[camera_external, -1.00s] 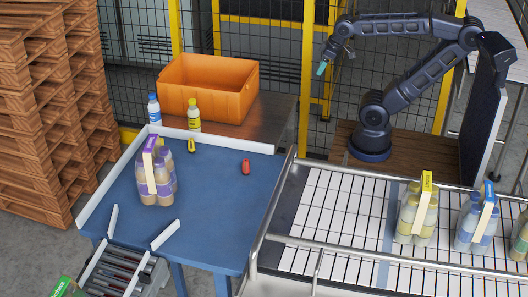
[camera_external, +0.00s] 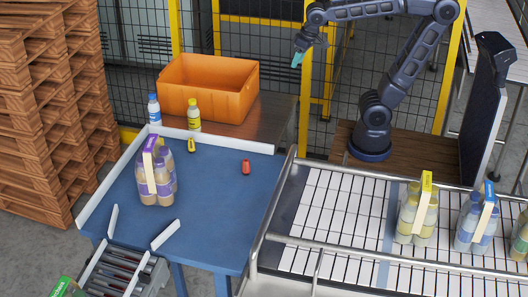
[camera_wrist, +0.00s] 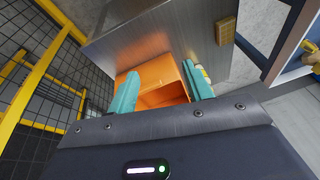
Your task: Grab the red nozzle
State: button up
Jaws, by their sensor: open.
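The red nozzle (camera_external: 245,167) lies on the blue table (camera_external: 215,215), near its back right part, in the external view. My gripper (camera_external: 297,60) is in the air behind and to the right of the table, well above and apart from the nozzle. Its teal fingers point down. In the wrist view my gripper (camera_wrist: 160,92) shows two teal fingers spread apart with nothing held between them. The red nozzle does not show in the wrist view.
A yellow nozzle-like piece (camera_external: 192,146) lies near the table's white back rail (camera_external: 215,139). An orange crate (camera_external: 232,103) and two small bottles stand behind the rail. A purple-labelled bottle pack (camera_external: 152,185) stands on the table's left. A conveyor (camera_external: 335,215) with bottle packs is at right.

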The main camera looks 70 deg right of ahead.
jog(key=w+a+r+m+g, duration=0.1)
jog(key=w+a, duration=0.2)
jog(key=a, duration=0.3)
jog(key=w+a+r+m, duration=0.1)
jog(key=w+a, duration=0.3)
jog(key=a, duration=0.1)
jog(key=m+g, duration=0.3)
jog(key=m, duration=0.2)
send_near(246, 164)
jog(key=shift+d+f+h, duration=0.15)
jog(key=shift+d+h, duration=0.1)
jog(key=shift+h, duration=0.15)
jog(key=shift+a+f, duration=0.15)
jog(key=shift+f, duration=0.2)
jog(key=shift+a+f, duration=0.15)
jog(key=shift+f, duration=4.85)
jog(key=c, duration=1.1)
jog(key=shift+r, duration=0.15)
